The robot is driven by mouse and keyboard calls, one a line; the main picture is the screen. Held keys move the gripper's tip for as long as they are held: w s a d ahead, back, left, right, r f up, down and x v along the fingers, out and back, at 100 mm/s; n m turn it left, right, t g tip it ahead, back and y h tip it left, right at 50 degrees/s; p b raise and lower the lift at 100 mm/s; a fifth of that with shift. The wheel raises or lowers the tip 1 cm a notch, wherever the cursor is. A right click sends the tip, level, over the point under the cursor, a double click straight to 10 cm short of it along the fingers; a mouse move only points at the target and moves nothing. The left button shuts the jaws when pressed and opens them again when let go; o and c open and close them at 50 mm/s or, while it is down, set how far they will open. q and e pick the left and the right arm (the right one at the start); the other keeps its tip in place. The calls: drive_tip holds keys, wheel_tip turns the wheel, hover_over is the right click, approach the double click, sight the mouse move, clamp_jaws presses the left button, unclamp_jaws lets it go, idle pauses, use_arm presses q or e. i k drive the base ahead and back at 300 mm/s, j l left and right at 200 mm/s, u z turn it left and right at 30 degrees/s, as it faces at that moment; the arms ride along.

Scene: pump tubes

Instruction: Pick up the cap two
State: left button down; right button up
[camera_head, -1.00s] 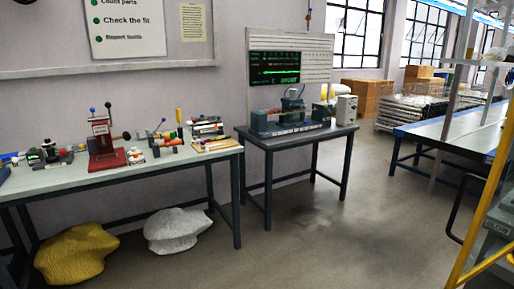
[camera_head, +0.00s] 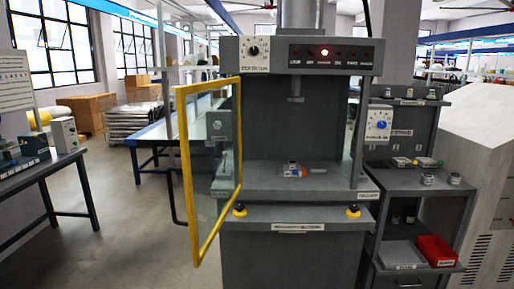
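Neither of my grippers is in view. I cannot tell which object is cap two. Small metallic round parts (camera_head: 431,94) stand on the upper shelf of the grey side rack at the right. Two more short round metallic pieces, one on the left (camera_head: 427,179) and one on the right (camera_head: 454,178), sit on the rack's middle shelf. On the bed of the grey press (camera_head: 290,185) lies a small part with a metallic round piece (camera_head: 292,167) and some coloured bits. Labels on the rack are too small to read.
The press's yellow-framed clear door (camera_head: 190,245) stands open toward me at the left. A red bin (camera_head: 436,252) and a grey tray (camera_head: 402,256) are low on the rack. A table (camera_head: 62,160) stands at far left. The floor between is clear.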

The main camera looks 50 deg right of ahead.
sight(290, 166)
drive_tip(key=i+z, duration=0.15)
drive_tip(key=z, duration=0.3)
drive_tip(key=i+z, duration=0.15)
drive_tip(key=z, duration=0.25)
drive_tip(key=i+j+z, duration=0.1)
drive_tip(key=z, duration=0.35)
drive_tip(key=i+j+z, duration=0.15)
drive_tip(key=z, duration=0.3)
